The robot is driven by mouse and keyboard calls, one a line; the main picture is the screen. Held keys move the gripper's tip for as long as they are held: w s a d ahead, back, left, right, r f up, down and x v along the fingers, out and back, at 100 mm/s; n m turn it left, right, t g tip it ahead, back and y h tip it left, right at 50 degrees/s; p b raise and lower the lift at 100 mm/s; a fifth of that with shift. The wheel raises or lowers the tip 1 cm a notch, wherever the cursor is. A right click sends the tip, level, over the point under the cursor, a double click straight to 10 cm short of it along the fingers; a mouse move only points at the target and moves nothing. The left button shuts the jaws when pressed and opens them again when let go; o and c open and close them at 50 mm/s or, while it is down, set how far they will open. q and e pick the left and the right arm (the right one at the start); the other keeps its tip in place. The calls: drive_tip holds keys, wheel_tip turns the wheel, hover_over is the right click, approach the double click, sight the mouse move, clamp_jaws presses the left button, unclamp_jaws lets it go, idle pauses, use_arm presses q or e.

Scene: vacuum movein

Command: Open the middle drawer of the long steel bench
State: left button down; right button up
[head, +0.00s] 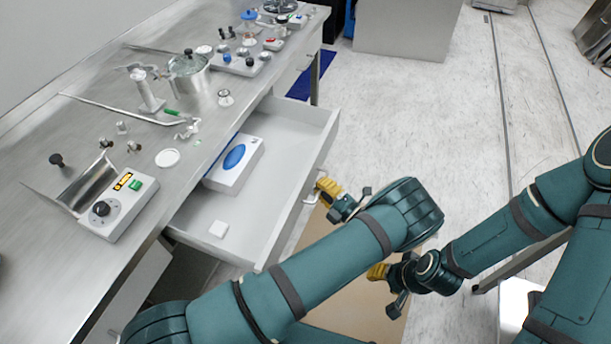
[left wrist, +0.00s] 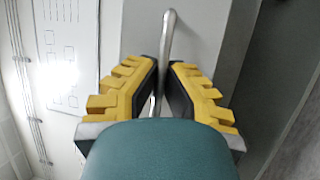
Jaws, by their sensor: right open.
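The long steel bench (head: 130,75) runs along the left of the head view. Its middle drawer (head: 255,200) is pulled far out and its inside shows. The drawer's metal handle (head: 311,187) is on the front panel, and it also shows in the left wrist view (left wrist: 169,38). My left gripper (head: 326,188) is at this handle; in the left wrist view its yellow fingers (left wrist: 163,85) are closed in on both sides of the bar. My right gripper (head: 378,272) is open and empty, apart from the drawer, lower in the head view and partly hidden by its own wrist.
Floor is clear at upper right (head: 440,120).

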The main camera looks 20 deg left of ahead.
use_arm(q)
drive_tip(key=shift+d+r, duration=0.1)
drive_tip(key=shift+d, duration=1.2)
use_arm(e)
drive_tip(key=shift+w+f, duration=0.25)
drive_tip(key=shift+w, duration=0.05)
use_arm(q)
drive_tip(key=c, duration=1.1)
unclamp_jaws()
drive_tip(key=shift+o, duration=0.2)
